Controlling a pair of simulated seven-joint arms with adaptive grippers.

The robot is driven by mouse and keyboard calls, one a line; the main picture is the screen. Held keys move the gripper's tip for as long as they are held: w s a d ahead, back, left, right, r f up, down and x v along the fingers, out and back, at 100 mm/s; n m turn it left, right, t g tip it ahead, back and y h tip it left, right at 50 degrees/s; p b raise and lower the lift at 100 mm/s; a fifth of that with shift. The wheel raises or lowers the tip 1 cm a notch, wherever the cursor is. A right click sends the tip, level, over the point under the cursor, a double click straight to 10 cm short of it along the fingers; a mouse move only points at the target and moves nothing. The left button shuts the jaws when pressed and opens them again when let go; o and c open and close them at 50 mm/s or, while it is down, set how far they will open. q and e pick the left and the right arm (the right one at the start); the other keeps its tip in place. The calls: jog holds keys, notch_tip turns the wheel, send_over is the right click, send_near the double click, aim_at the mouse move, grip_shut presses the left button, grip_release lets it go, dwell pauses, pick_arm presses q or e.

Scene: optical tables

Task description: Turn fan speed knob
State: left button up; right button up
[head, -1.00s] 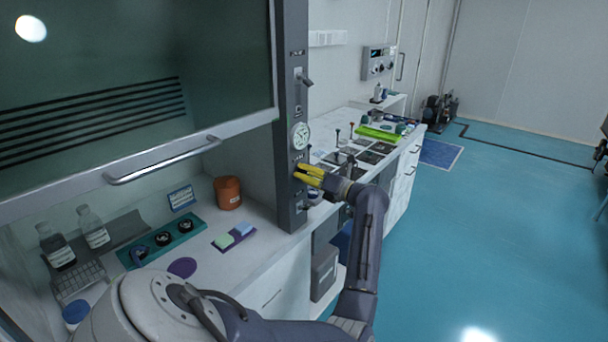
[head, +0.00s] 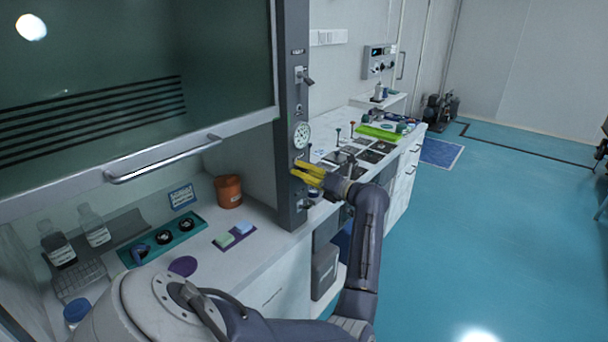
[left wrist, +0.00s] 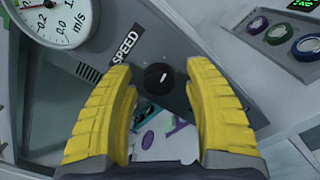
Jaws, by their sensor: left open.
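The fan speed knob (left wrist: 158,77) is a round black knob with a white pointer mark, beside the label SPEED (left wrist: 125,47) in the left wrist view. It sits on the grey front post (head: 291,110) of the fume hood. My left gripper (head: 297,168) has yellow fingers and is at this post, below the round gauge (head: 301,135). In the left wrist view its open fingers (left wrist: 160,80) lie on either side of the knob, with visible gaps. Contact cannot be seen. In the head view the fingers hide the knob. My right gripper is not in view.
The hood sash handle (head: 165,160) is left of the post. Inside stand an orange-brown tub (head: 228,191), bottles (head: 94,226) and a teal tray (head: 180,238). A bench (head: 405,143) with optical parts extends behind my left gripper. The blue floor at right is open.

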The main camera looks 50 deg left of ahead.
pick_arm(q)
jog(key=shift+d, duration=0.1)
jog(key=w+d, duration=0.2)
jog(key=d, duration=0.9)
jog(key=shift+w+d, duration=0.15)
jog(key=shift+d, duration=0.15)
jog(key=w+d+n, duration=0.1)
jog(key=d+n, duration=0.4)
jog(key=n, duration=0.5)
jog(key=s+a, duration=0.1)
jog(key=a, duration=0.4)
jog(key=s+a, duration=0.1)
jog(key=a, duration=0.5)
jog(key=s+a, duration=0.1)
jog(key=a, duration=0.5)
jog(key=shift+s, duration=0.1)
jog(key=shift+c, duration=0.5)
grip_shut()
